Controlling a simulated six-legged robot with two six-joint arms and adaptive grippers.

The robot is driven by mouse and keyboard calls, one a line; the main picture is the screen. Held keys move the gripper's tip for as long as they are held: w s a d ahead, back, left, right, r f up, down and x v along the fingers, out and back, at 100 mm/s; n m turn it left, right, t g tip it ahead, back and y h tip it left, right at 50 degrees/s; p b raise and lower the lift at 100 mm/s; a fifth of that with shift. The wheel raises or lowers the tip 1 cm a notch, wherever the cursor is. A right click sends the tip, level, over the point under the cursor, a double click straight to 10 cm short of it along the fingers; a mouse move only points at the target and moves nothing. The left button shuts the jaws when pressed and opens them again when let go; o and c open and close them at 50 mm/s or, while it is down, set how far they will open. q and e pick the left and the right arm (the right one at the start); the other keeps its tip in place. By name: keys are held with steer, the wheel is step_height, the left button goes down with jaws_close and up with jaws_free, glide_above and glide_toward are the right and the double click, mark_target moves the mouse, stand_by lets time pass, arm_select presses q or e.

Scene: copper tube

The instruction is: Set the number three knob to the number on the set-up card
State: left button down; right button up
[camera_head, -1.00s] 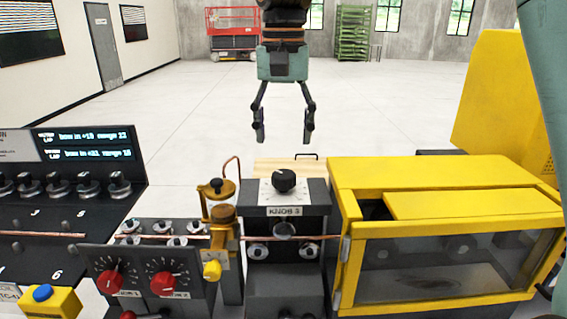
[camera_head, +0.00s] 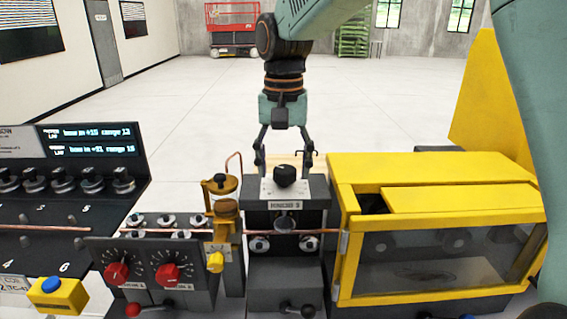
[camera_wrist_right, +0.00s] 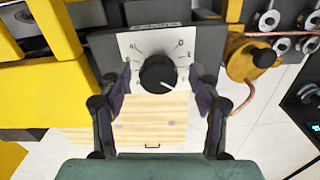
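The black number three knob (camera_head: 285,175) stands on a white dial plate (camera_head: 270,187) atop the dark block labelled KNOB 3 (camera_head: 285,206). In the right wrist view the knob (camera_wrist_right: 157,74) has a white pointer line toward the lower right, with small marks around it. My right gripper (camera_head: 283,163) comes down from above and behind, open. In the right wrist view its fingers (camera_wrist_right: 160,82) stand on either side of the knob, with gaps between; contact is not visible. My left gripper is out of view. I cannot make out a set-up card.
A copper tube (camera_head: 305,231) crosses the front of the knob block. A yellow machine (camera_head: 435,170) stands close on the right. A brass fitting (camera_head: 222,190) and two red knobs (camera_head: 117,273) are on the left. A wooden board (camera_wrist_right: 155,118) lies behind the knob block.

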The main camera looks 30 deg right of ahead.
steer(key=shift+s+d, duration=0.15)
steer(key=shift+c, duration=0.8)
steer(key=shift+d, duration=0.15)
steer(key=shift+c, duration=1.5)
steer(key=shift+w+f, duration=0.2)
steer(key=shift+w, duration=0.3)
steer(key=shift+c, duration=1.4)
steer(key=shift+s, duration=0.2)
steer(key=c, duration=0.4)
steer(key=shift+w, duration=0.1)
steer(key=shift+r, duration=0.1)
